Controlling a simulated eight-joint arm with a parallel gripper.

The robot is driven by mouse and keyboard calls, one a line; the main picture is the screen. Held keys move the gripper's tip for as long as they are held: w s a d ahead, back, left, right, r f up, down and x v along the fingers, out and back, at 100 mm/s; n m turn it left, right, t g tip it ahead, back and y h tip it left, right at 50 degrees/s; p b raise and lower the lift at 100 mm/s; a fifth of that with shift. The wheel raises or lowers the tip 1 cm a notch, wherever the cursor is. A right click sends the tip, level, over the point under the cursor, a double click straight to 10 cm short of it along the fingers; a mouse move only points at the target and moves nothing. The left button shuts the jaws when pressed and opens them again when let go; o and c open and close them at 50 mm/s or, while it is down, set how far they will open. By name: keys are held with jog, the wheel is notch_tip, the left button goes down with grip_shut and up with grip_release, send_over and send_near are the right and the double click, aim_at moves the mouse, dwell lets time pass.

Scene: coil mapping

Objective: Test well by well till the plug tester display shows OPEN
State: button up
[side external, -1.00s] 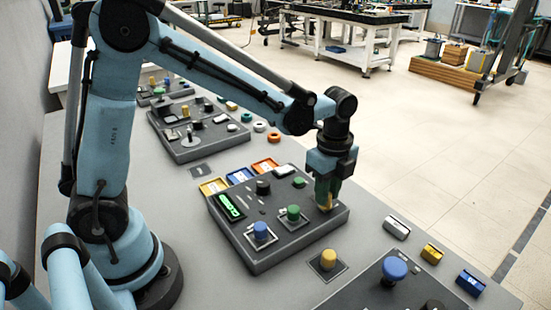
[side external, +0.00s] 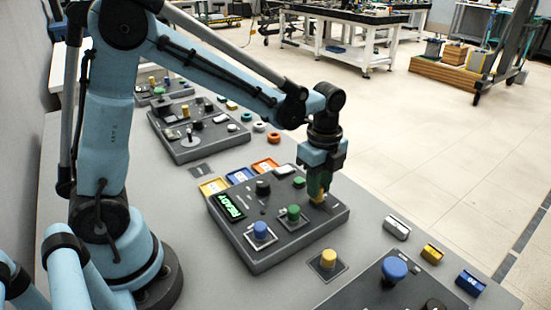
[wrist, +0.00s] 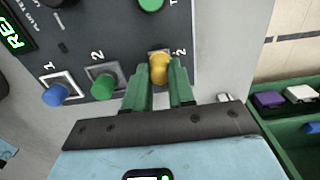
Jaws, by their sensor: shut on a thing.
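The plug tester (side external: 275,252) is a dark grey box on the bench. Its green display (side external: 230,206) reads READY; part of that text shows in the wrist view (wrist: 14,36). A blue plug (side external: 261,230) stands at the square marked 1 and a green plug (side external: 293,213) at the one marked 2. My gripper (side external: 319,192) is over the box's right end, shut on a yellow plug (wrist: 159,69) between its green fingers. The plug is at a pale-framed square at the panel edge; I cannot tell whether it is seated. Another yellow plug (side external: 328,259) stands on a separate pad.
A green button (side external: 299,182) and black knob (side external: 263,187) top the tester. Coloured trays (side external: 240,175) lie behind it. Small blocks (side external: 397,228) lie at the right, with another panel (side external: 355,295) in front. A green tray (wrist: 275,82) shows in the wrist view.

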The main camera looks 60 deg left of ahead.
jog(key=shift+a, duration=0.2)
dwell(0.6)
jog(key=o, duration=0.8)
jog(key=shift+r, duration=3.55)
jog(key=shift+s, duration=0.1)
jog(key=shift+s+a+r+n, duration=0.1)
jog(key=shift+s+r+n, duration=0.15)
jog(key=shift+n, duration=0.15)
jog(key=s+a+n+t, duration=0.3)
jog(key=s+n+t, duration=0.4)
jog(key=n, duration=1)
jog(key=s, duration=0.2)
jog(key=shift+s, duration=0.35)
